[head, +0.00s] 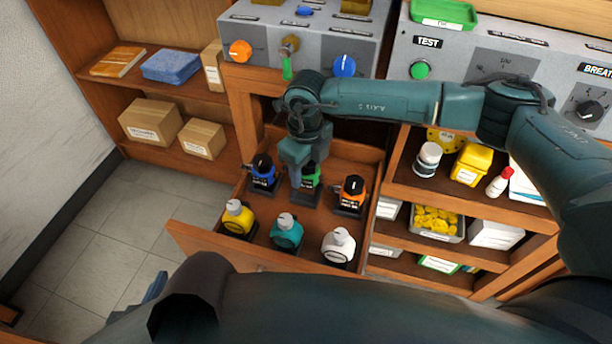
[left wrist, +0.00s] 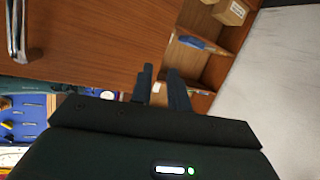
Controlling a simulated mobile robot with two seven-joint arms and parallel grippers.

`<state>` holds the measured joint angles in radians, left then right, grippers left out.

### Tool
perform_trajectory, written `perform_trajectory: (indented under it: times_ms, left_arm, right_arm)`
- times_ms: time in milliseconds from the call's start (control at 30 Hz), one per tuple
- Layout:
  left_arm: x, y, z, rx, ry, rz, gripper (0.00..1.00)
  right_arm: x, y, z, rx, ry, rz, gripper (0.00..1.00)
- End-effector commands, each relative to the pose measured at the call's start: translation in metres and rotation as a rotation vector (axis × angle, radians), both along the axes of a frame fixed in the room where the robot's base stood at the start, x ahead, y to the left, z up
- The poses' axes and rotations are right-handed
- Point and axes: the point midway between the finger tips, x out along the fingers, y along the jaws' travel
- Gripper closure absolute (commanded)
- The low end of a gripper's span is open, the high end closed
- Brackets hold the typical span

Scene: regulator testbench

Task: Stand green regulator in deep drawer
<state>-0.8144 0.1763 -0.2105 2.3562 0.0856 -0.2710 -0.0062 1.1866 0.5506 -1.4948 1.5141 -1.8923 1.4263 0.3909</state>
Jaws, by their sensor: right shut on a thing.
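The open deep drawer (head: 190,238) holds regulators in two rows. The green regulator (head: 309,183) stands upright, or close to it, in the back row between a blue-and-black regulator (head: 263,172) and an orange-and-black one (head: 352,191). My right gripper (head: 306,178) reaches down from above and is shut on the green regulator, hiding much of its top. Whether its base touches the drawer floor is hard to tell. My left gripper (left wrist: 160,78) shows in the left wrist view with its fingers apart and nothing between them.
Yellow (head: 238,217), teal (head: 286,232) and white (head: 338,244) units fill the drawer's front row. The testbench (head: 300,48) stands above and behind. Shelves with boxes (head: 152,121) are at the left, and shelves with bottles (head: 428,158) at the right. Floor is free left of the drawer.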

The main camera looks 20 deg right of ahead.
Motion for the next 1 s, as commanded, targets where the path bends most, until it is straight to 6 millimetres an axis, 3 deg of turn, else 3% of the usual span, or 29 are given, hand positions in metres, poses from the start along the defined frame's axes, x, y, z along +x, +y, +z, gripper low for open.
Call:
perform_trajectory:
  times_ms: [200,567,600,833,1000]
  left_arm:
    - [-0.001,0.001,0.000,0.001,-0.009,0.002,0.83]
    - [-0.003,0.002,-0.001,0.003,-0.011,0.005,0.83]
    - [-0.003,0.002,0.001,0.004,-0.015,0.005,0.83]
    - [-0.002,0.003,0.005,0.003,-0.022,0.006,0.83]
    - [-0.002,0.003,0.004,0.004,-0.021,0.005,0.83]
  right_arm:
    - [0.000,0.000,-0.029,0.001,0.000,0.000,0.93]
    - [0.000,0.000,-0.033,0.001,-0.002,0.000,0.93]
    - [0.000,0.000,-0.033,-0.001,0.001,0.000,0.49]
    - [0.000,0.000,-0.033,-0.001,0.001,0.000,0.30]
    - [0.000,0.000,-0.033,-0.001,0.001,0.000,0.30]
